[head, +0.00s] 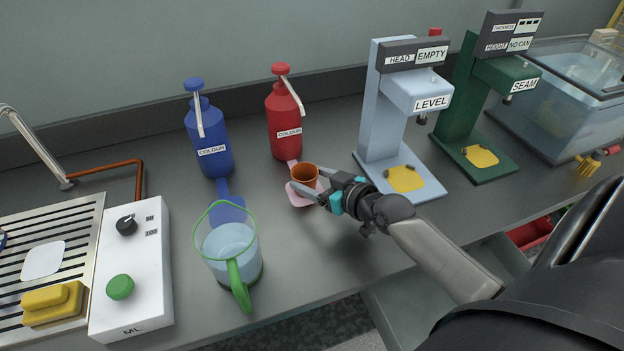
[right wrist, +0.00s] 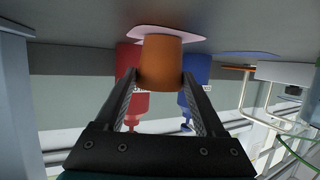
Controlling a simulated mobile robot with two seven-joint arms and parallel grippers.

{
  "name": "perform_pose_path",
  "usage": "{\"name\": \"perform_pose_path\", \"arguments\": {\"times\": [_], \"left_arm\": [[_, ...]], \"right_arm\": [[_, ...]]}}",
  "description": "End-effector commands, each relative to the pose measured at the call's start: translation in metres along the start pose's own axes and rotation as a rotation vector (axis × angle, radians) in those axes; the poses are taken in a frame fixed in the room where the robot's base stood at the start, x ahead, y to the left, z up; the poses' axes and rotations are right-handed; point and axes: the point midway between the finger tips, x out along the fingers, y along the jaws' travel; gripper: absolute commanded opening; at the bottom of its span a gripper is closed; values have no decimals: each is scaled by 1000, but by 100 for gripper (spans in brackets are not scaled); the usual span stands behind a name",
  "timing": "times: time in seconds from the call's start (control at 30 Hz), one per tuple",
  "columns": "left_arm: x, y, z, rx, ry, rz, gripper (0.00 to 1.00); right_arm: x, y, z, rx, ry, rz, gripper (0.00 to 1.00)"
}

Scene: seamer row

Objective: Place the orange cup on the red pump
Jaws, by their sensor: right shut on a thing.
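The orange cup (head: 304,174) is upright between the fingers of my right gripper (head: 312,189), which is shut on it. The red pump (head: 284,122) is a bottle labelled COLOUR with a pink pad (head: 297,199) in front of it. The cup is over this pad. In the right wrist view, which looks upside down, the cup (right wrist: 161,62) meets the pink pad (right wrist: 160,31) in the picture; I cannot tell if it rests on it or hovers just above. The red pump also shows there behind the cup (right wrist: 127,65). My left gripper is not in view.
A blue pump (head: 209,138) with a blue pad stands to the left. A pale blue LEVEL stand (head: 374,105) and a green SEAM stand (head: 458,100) are to the right.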

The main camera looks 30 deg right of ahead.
Motion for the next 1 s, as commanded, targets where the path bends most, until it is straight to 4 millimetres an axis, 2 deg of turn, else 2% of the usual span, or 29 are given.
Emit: {"name": "perform_pose_path", "arguments": {"times": [0.07, 0.1, 0.33, 0.67, 0.87, 1.0], "left_arm": [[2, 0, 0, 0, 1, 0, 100], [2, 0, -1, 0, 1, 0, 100], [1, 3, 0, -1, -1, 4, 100], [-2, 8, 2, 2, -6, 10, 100], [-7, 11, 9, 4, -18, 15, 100], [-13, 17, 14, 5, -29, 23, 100]], "right_arm": [[1, 0, 3, -1, 0, 0, 19], [1, 0, 3, -1, 0, 0, 74], [1, 0, 2, -1, 0, 0, 100], [-1, 0, -2, 1, 0, 0, 100], [-22, 0, 0, -2, -3, 0, 100], [-44, 0, 0, -1, -5, -1, 100]]}}
